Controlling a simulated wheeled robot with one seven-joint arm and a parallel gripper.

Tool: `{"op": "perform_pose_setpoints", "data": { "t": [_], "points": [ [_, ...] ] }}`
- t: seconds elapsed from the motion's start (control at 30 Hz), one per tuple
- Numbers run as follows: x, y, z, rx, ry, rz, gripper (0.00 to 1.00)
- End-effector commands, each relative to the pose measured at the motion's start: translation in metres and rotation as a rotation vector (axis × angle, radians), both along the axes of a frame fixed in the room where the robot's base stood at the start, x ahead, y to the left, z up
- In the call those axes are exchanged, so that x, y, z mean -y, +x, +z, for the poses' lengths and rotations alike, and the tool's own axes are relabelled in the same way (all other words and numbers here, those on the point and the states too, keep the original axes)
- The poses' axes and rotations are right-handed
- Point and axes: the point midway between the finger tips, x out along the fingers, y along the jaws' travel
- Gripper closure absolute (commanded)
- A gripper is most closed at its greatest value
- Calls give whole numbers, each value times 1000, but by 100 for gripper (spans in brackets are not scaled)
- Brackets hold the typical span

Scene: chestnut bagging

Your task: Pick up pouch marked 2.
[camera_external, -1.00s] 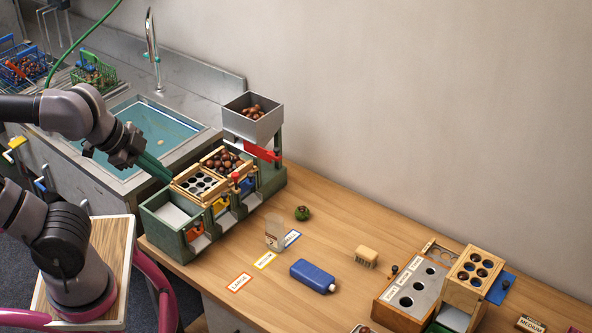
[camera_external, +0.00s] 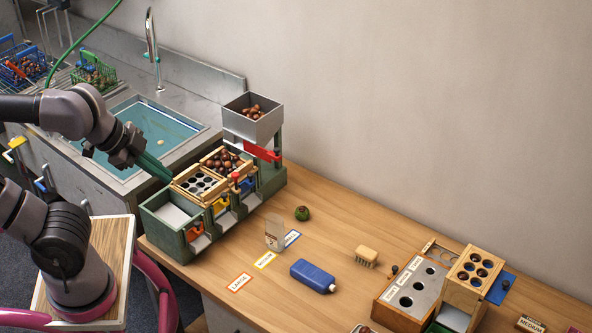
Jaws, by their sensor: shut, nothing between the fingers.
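No pouch marked 2 can be made out in this view. My gripper (camera_external: 158,168) has long dark green fingers and is shut and empty. It points down and right over the back edge of the green sorting stand (camera_external: 162,229), between the sink and the wooden sieve trays. I cannot tell whether its tips touch the stand. The stand holds a wooden tray with round holes (camera_external: 183,194), chestnuts (camera_external: 221,161) in a second tray, and a grey hopper (camera_external: 236,127) of chestnuts at its far end.
A clear jar (camera_external: 275,232), a blue bottle (camera_external: 312,276), a brush (camera_external: 366,256) and a LARGE card (camera_external: 239,282) lie on the wooden table. A wooden box with holes (camera_external: 470,278) stands at right. A sink (camera_external: 150,135) and baskets (camera_external: 94,76) are behind left. The middle table is mostly clear.

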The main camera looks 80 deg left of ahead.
Motion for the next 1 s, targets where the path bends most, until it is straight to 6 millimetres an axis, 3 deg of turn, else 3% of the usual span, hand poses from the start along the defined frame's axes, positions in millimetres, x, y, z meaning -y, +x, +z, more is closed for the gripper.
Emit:
{"op": "perform_pose_setpoints", "data": {
  "t": [0.07,0.3,0.33,0.67,0.77,1.0],
  "points": [
    [0,0,0,0,0,0,100],
    [0,0,0,0,0,0,8],
    [0,0,0,0,0,0,0],
    [-7,4,-5,-39,19,13,0],
    [-23,12,-18,-127,67,42,0],
    [-89,36,-60,-441,280,141,0]
  ]
}}
